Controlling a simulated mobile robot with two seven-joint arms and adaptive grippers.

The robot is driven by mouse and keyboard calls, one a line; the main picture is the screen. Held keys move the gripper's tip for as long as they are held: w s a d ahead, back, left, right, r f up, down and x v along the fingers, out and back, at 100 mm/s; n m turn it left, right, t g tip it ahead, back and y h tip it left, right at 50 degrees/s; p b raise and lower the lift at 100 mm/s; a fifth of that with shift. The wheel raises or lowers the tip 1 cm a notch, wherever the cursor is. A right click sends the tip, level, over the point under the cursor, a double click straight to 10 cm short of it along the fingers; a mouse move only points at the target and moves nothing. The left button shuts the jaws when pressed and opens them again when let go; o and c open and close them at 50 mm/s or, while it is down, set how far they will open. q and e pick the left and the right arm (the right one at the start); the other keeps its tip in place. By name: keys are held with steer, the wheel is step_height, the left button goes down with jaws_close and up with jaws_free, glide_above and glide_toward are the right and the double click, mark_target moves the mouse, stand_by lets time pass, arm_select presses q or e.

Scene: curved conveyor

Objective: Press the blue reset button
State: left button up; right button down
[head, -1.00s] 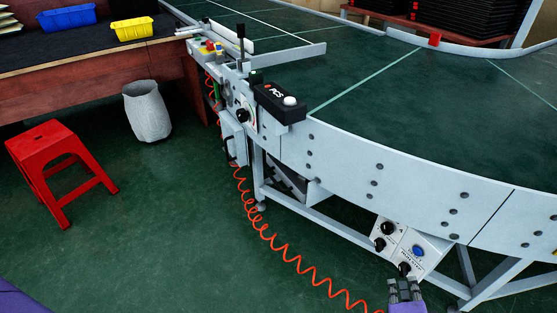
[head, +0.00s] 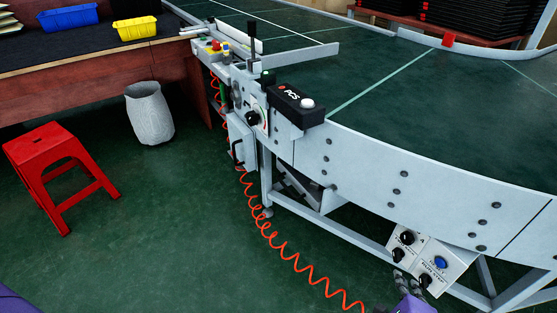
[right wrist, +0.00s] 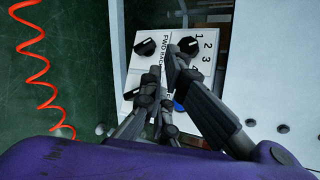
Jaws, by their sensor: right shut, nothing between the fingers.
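The blue button (head: 441,262) is on a small white control panel (head: 458,268) on the conveyor's lower frame, beside several black knobs. My right gripper (head: 401,275) is at the panel's lower left edge, left of and below the button. In the right wrist view my right gripper (right wrist: 163,62) is shut and empty, with its fingers across the panel (right wrist: 123,75). There the blue button (right wrist: 178,106) shows only as a small patch behind the fingers. Whether the fingers touch the panel cannot be told. My left gripper is out of view.
A coiled orange cable (head: 285,252) hangs to the floor left of the panel. The green conveyor (head: 410,110) curves above. A black PCS box (head: 297,106) sits on its edge. A red stool (head: 60,170) and grey bin (head: 149,113) stand at left. Open floor lies between.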

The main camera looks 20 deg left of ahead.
mark_target(440, 263)
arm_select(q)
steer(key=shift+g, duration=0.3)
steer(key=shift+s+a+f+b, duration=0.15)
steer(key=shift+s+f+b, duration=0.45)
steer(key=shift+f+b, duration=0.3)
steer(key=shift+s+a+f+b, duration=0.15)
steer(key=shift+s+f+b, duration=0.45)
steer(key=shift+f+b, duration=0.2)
arm_select(e)
steer(key=w+d, duration=0.5)
steer(key=w, duration=0.2)
steer(key=shift+w, duration=0.15)
steer(key=shift+w, duration=0.15)
steer(key=shift+w+d, duration=0.2)
steer(key=shift+w, duration=0.05)
steer(key=shift+w+d, duration=0.2)
steer(key=shift+w, duration=0.1)
stand_by(0.4)
arm_select(q)
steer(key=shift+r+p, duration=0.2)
steer(key=shift+p, duration=0.1)
arm_select(e)
steer(key=shift+s, duration=0.1)
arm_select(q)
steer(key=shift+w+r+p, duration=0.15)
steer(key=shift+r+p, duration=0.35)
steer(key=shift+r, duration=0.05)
arm_select(e)
steer(key=shift+s+a, duration=0.45)
steer(key=shift+s, duration=0.15)
